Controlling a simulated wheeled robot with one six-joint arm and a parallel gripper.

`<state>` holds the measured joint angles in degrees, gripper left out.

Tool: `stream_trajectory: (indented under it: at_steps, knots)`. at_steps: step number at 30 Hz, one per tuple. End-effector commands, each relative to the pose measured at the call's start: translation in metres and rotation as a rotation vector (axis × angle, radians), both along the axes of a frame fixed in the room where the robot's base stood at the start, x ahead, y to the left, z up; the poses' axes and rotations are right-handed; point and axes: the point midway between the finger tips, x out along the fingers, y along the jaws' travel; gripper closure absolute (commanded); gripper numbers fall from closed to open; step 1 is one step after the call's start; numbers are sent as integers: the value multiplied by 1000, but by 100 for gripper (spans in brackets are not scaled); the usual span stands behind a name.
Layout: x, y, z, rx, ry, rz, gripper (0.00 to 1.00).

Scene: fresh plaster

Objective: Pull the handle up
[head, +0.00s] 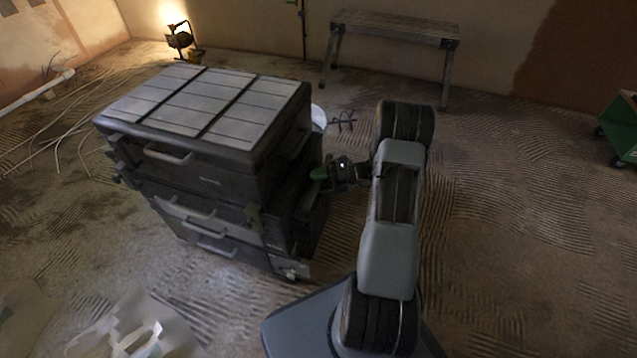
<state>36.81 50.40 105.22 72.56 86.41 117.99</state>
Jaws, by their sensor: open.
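A dark stacked tool chest (225,185) with a slatted grey lid stands left of the middle in the head view. Its front has several handles: an upper one (167,156), a middle one (190,216) and a lower one (211,247). My gripper (322,172) is at the chest's right side, near a green part there. It is small and dark in this view. I cannot tell whether its fingers touch the chest or surround anything. My arm partly hides the floor to the right of the chest.
A work platform (394,27) stands at the back wall. A lit work lamp (180,40) is at the back left, near loose cables and a white pipe (38,88). A green cart (622,128) is at the right edge. The ridged floor at right is clear.

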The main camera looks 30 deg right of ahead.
Motion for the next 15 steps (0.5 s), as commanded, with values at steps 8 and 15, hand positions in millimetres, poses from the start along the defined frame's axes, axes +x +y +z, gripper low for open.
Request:
stream_trajectory:
  at_steps: [8,15]
  knots:
    - [1,2,0,0,0,-1,50]
    - [1,2,0,0,0,0,66]
